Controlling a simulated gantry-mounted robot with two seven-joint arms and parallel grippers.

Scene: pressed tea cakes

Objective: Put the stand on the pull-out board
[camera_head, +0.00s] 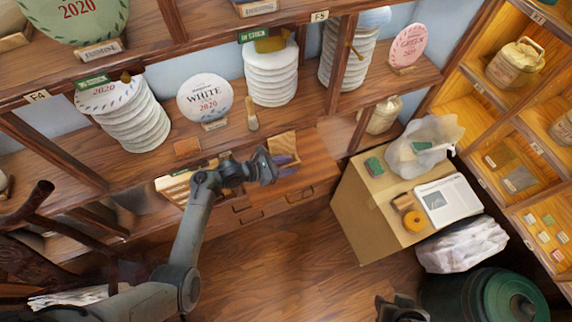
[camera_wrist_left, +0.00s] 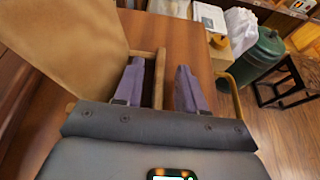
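The wooden stand (camera_head: 283,144), with a flat tan panel, is by the far edge of the pull-out board (camera_head: 318,170), under the shelf. My left gripper (camera_head: 286,163) is over the board, just in front of the stand. In the left wrist view its two purple fingers (camera_wrist_left: 160,85) are apart. A thin wooden bar (camera_wrist_left: 159,75) of the stand shows between them, with gaps visible on both sides. The stand's panel (camera_wrist_left: 75,40) fills the upper left there. The stand's lower parts are partly hidden by the gripper. My right gripper (camera_head: 400,308) is at the bottom edge, mostly cut off.
Stacks of wrapped tea cakes (camera_head: 271,78) and a round white cake (camera_head: 205,98) stand on the shelf above. A small brush (camera_head: 252,114) is at the shelf edge. A cardboard box (camera_head: 362,215) with a booklet (camera_head: 448,200) and tape stands right. Open floor lies in front.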

